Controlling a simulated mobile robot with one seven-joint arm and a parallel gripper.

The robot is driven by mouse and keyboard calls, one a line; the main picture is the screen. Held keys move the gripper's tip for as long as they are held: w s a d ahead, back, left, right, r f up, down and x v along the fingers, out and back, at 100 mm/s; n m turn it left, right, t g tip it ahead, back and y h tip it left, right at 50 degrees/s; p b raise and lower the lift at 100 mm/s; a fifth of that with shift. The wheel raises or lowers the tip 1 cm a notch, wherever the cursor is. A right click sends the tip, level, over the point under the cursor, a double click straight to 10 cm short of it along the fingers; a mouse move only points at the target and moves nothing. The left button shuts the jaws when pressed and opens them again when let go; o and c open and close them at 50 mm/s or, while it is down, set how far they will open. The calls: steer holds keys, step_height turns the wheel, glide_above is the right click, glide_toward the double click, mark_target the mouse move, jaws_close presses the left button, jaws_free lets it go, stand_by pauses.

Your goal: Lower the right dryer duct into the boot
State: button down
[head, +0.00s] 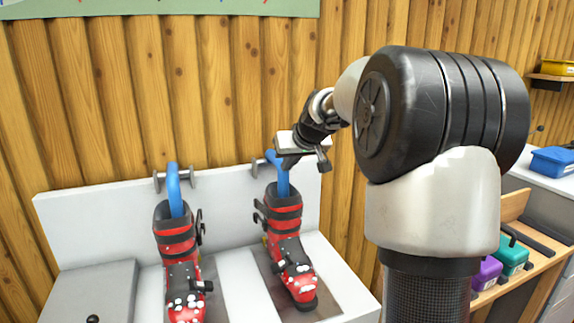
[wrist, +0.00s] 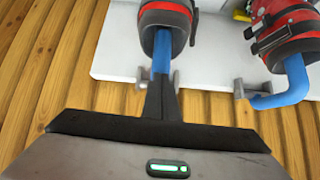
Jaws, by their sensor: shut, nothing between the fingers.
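Two red and black ski boots stand side by side on the white bench. The right boot (head: 286,227) has the right dryer duct (head: 282,184), a blue bent tube, standing in its cuff opening. How deep its end sits is hidden by the cuff. In the wrist view this duct (wrist: 162,52) runs into the boot (wrist: 165,14) straight ahead of the fingers. My gripper (head: 284,164) is shut and empty at the top of the right duct. In the wrist view its fingers (wrist: 161,92) cover the duct's upper part; contact cannot be told.
The left duct (head: 174,188) stands in the left boot (head: 176,245); grey pivot brackets (head: 158,181) sit along the white back panel (head: 100,208). A wooden plank wall (head: 120,110) rises behind. Purple (head: 486,271) and teal bins stand on a shelf at right.

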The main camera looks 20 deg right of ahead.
steer(key=shift+s+f+b, duration=0.2)
steer(key=shift+f+b, duration=0.15)
steer(key=shift+f, duration=0.2)
steer(key=shift+f, duration=0.15)
